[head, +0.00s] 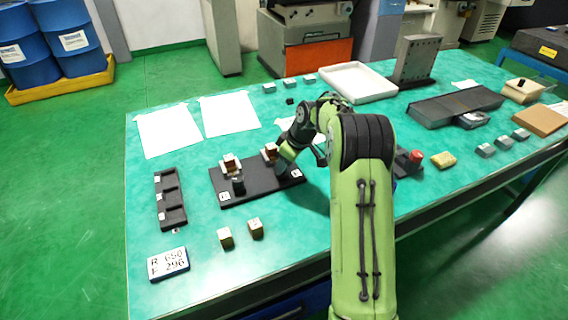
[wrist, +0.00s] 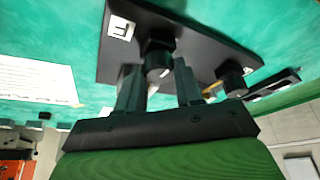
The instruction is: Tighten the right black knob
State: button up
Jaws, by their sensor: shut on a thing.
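A black base plate (head: 256,189) lies on the green table and carries two black knobs, each with a small brown-and-silver block behind it. The left black knob (head: 237,186) stands free; it also shows in the wrist view (wrist: 233,84). My gripper (head: 284,167) is at the right end of the plate and hides the right black knob in the head view. In the wrist view the right black knob (wrist: 159,60) sits between the fingers of my gripper (wrist: 160,85), which is shut on it. A white lettered label (wrist: 120,28) lies beside this knob.
A black compartment tray (head: 172,203) lies left of the plate. Two small tan blocks (head: 241,233) and a white number sign (head: 168,263) lie in front. A red button box (head: 411,159) stands to the right of the gripper. White sheets (head: 168,130) lie behind.

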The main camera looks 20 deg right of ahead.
jog(key=m+h, duration=0.1)
jog(key=m, duration=0.1)
jog(key=m+h, duration=0.1)
jog(key=m, duration=0.2)
jog(key=shift+s+a+t+b, duration=0.1)
jog(key=shift+a+t+b, duration=0.1)
jog(key=shift+t+b, duration=0.2)
jog(key=m, duration=0.2)
jog(key=m+h, duration=0.1)
jog(key=m, duration=0.1)
jog(key=shift+a+m+h+p, duration=0.1)
jog(key=shift+m+h+p, duration=0.2)
jog(key=shift+m, duration=0.1)
jog(key=m+h+p, duration=0.1)
jog(key=m, duration=0.1)
jog(key=m+h, duration=0.1)
jog(key=m, duration=0.2)
jog(key=shift+a+r+g+p, duration=0.1)
jog(key=shift+a+g+p, duration=0.05)
jog(key=shift+g+p, duration=0.25)
jog(key=shift+w+m+g+h+p, duration=0.15)
jog(key=shift+m+g+h+p, duration=0.3)
jog(key=shift+m, duration=0.9)
jog(key=shift+w+m+g+h+p, duration=0.15)
jog(key=shift+m+g+p, duration=0.35)
jog(key=shift+m, duration=0.85)
jog(key=shift+s, duration=0.1)
jog(key=o, duration=1)
jog(key=shift+o, duration=0.2)
